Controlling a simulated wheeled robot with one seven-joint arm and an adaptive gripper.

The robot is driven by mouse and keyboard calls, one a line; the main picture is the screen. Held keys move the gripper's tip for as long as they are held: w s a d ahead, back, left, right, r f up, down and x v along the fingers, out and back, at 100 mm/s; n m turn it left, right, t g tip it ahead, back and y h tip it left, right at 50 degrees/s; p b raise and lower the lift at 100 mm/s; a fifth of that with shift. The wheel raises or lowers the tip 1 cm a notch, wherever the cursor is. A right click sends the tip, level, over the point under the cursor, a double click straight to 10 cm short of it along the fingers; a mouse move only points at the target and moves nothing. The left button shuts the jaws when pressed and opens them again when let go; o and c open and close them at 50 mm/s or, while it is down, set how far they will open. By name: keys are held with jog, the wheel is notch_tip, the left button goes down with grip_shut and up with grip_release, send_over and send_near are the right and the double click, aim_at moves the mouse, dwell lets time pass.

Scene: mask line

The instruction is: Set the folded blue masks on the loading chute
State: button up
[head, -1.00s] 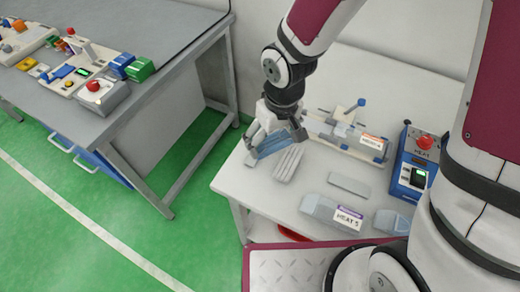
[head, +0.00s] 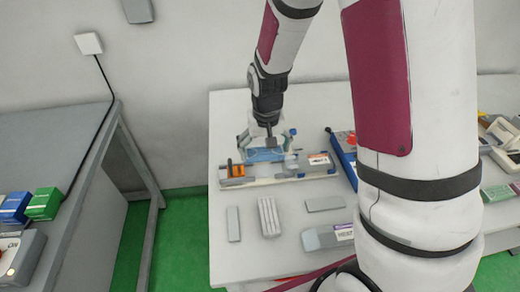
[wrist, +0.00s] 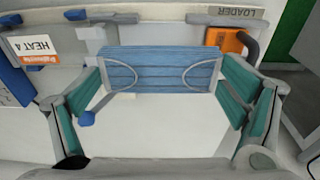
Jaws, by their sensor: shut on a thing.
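The folded blue masks (wrist: 158,72), seen as one pleated blue block with pale ear loops, are between the pads of my gripper (wrist: 162,88) in the wrist view. My gripper is shut on them. In the head view my gripper (head: 266,154) holds the masks (head: 264,156) over the long pale machine (head: 285,178) at the back of the white table. A LOADER label (wrist: 237,11) shows beyond the masks in the wrist view. The loading chute is mostly hidden behind the masks and gripper; I cannot tell whether they touch it.
An orange block (head: 236,171) with a black handle stands at the machine's left end. A HEAT label (head: 319,159) marks its right part. A narrow grey slab (head: 233,224), a ribbed grey block (head: 269,216) and a flat grey plate (head: 325,203) lie in front. My arm hides the table's right side.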

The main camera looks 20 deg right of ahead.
aim_at(264, 172)
jog(key=shift+f+b, duration=1.65)
jog(key=shift+f, duration=1.45)
jog(key=shift+f, duration=0.2)
jog(key=o, duration=0.6)
jog(key=shift+r, duration=0.2)
jog(key=shift+r+p, duration=0.7)
jog(key=shift+r, duration=0.15)
jog(key=shift+r+p, duration=1.75)
jog(key=shift+r, duration=1.25)
jog(key=shift+r, duration=0.1)
